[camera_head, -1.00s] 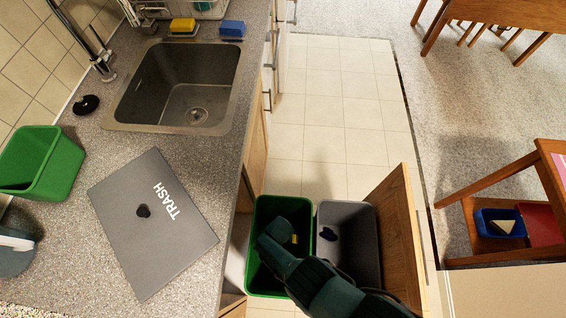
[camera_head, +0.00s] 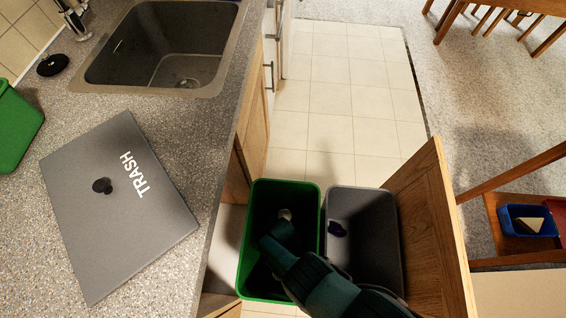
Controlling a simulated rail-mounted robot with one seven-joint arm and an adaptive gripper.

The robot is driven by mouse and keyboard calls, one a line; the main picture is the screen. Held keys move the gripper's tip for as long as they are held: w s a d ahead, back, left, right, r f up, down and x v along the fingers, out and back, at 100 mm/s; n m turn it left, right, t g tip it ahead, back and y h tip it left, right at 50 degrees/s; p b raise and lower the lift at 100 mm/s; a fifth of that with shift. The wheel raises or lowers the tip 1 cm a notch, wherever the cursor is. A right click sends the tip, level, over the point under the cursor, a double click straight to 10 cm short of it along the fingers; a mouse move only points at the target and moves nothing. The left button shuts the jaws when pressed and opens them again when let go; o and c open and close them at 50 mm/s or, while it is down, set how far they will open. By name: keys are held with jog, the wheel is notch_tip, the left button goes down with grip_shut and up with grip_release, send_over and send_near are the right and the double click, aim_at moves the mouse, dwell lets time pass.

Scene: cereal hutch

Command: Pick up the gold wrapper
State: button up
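My arm reaches from the bottom into the green bin (camera_head: 246,230). My gripper (camera_head: 272,243) is low inside this bin, with its fingertips hidden by my own wrist and the dark interior. I cannot make out the gold wrapper now. A small pale round thing (camera_head: 285,214) shows in the green bin just beyond my gripper; I cannot tell what it is. I cannot see whether the gripper holds anything.
A grey bin (camera_head: 375,225) with a small dark purple thing (camera_head: 337,229) in it stands right of the green bin. An open wooden door (camera_head: 432,235) flanks it. A grey TRASH lid (camera_head: 115,215) lies on the speckled counter, below the sink (camera_head: 165,50).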

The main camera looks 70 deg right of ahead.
jog(key=shift+w+f, duration=0.1)
jog(key=shift+f, duration=0.1)
jog(key=shift+c, duration=0.2)
jog(key=c, duration=0.6)
jog(key=shift+r, duration=0.1)
notch_tip(320, 180, up, 10)
jog(key=p, duration=1)
notch_tip(320, 180, up, 14)
jog(key=p, duration=1.4)
notch_tip(320, 180, up, 14)
jog(key=p, duration=1.4)
